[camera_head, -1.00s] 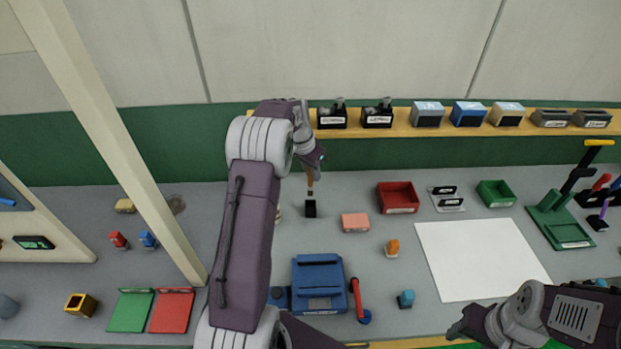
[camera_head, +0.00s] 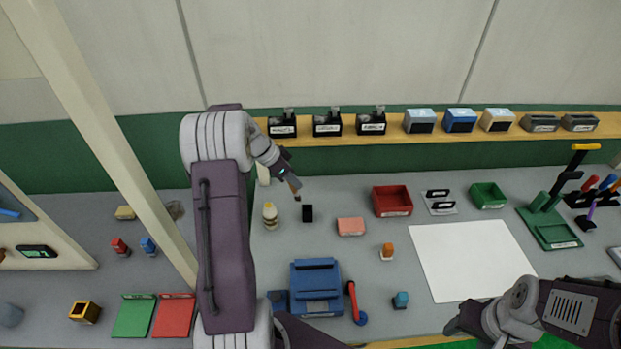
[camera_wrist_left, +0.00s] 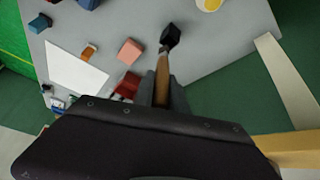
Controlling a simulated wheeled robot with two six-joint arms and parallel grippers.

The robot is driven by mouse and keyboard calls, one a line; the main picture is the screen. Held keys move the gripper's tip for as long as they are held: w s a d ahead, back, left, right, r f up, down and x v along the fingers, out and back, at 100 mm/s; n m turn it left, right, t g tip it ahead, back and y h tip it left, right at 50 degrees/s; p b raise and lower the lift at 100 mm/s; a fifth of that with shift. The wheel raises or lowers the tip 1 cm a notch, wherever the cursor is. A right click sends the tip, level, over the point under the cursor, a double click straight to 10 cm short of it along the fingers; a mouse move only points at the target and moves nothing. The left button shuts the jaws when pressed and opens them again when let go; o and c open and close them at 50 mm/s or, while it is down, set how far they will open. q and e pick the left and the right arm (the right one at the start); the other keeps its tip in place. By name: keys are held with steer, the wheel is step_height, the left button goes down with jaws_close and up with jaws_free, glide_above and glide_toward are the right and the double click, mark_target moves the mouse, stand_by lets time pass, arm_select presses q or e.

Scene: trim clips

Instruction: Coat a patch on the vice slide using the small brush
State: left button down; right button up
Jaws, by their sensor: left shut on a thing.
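My left gripper (camera_head: 286,172) is shut on a small brush (camera_head: 295,187) with a brown handle. The brush points down, tilted, above the back of the bench. In the left wrist view the brush (camera_wrist_left: 162,78) runs out from between the fingers, and its tip overlaps a small black block (camera_wrist_left: 171,36). In the head view this black block (camera_head: 307,213) stands just below and right of the brush tip, apart from it. The blue vice (camera_head: 316,284) sits nearer the front, with its slide hard to make out. My right gripper (camera_head: 460,325) is low at the right; its fingers are unclear.
A yellow-topped bottle (camera_head: 270,216) stands left of the black block. A pink block (camera_head: 350,227), red bin (camera_head: 392,201) and orange-topped piece (camera_head: 387,252) lie to the right. A red-handled tool (camera_head: 355,303) lies beside the vice. A shelf (camera_head: 395,135) runs behind.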

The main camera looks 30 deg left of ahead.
arm_select(q)
steer(key=s+a+r+n+t+p, duration=0.25)
steer(key=s+a+r, duration=0.3)
steer(key=a, duration=0.35)
step_height(320, 180, down, 7)
steer(key=b, duration=0.2)
steer(key=shift+n+y, duration=0.4)
steer(key=shift+n, duration=0.05)
arm_select(e)
steer(key=shift+r, duration=0.55)
arm_select(q)
steer(key=shift+s+f+g+b, duration=0.1)
steer(key=shift+f+g+b, duration=0.15)
steer(key=shift+f+b, duration=0.45)
arm_select(e)
steer(key=shift+f, duration=0.65)
arm_select(q)
steer(key=shift+s+b, duration=0.1)
steer(key=shift+b, duration=0.55)
arm_select(e)
steer(key=shift+f, duration=0.6)
stand_by(0.3)
arm_select(q)
step_height(320, 180, up, 7)
steer(key=p, duration=0.3)
steer(key=shift+r, duration=0.15)
arm_select(e)
steer(key=shift+r, duration=1.6)
